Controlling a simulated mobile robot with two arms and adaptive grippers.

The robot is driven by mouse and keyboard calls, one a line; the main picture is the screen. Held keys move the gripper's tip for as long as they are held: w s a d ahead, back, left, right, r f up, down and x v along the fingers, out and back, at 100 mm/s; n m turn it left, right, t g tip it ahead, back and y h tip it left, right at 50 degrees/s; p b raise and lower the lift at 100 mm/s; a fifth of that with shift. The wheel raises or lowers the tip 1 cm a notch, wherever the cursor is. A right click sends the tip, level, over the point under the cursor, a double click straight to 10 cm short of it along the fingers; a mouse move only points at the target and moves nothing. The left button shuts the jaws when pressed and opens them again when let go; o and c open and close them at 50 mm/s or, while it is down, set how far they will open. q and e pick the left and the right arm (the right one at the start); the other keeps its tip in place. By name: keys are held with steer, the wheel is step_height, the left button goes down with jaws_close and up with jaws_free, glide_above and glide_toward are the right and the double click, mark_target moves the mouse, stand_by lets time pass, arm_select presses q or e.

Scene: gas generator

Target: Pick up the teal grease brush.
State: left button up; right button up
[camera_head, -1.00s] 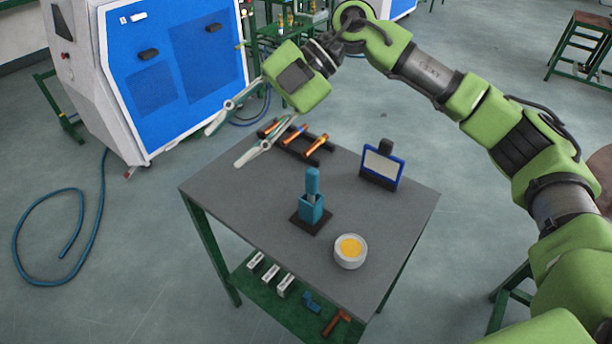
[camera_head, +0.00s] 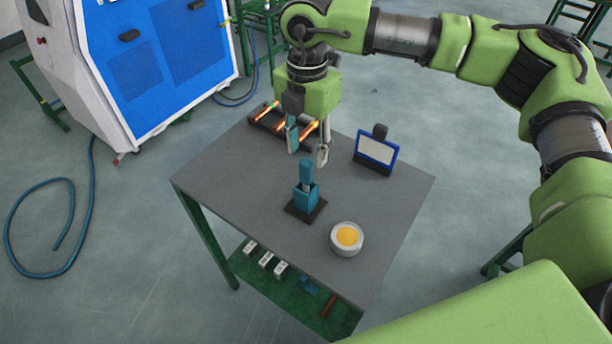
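The teal grease brush (camera_head: 305,171) stands upright in a teal square holder (camera_head: 305,198) on a dark base. Its handle sticks up out of the holder; its lower end is hidden inside. My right gripper (camera_head: 308,153) points down just above and behind the brush handle in the picture. Its two fingers are apart with nothing between them, and it looks clear of the brush. My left gripper is not in view.
The grey table (camera_head: 225,178) also holds a white tub of yellow grease (camera_head: 346,238), a blue-framed stand (camera_head: 376,151), and a dark rack (camera_head: 268,117) with orange-tipped tools behind the gripper. Small parts lie on the green lower shelf (camera_head: 262,292). A blue-and-white machine (camera_head: 150,70) stands back left.

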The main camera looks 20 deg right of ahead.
mark_target(306, 161)
steer(key=shift+f, duration=0.2)
steer(key=f+p, duration=0.1)
steer(key=f, duration=0.1)
steer(key=f+p, duration=0.1)
steer(key=f, duration=0.1)
steer(key=shift+s+a+f+p, duration=0.15)
steer(key=shift+s+f+p, duration=0.05)
steer(key=shift+p, duration=0.15)
steer(key=shift+f, duration=0.25)
jaws_close()
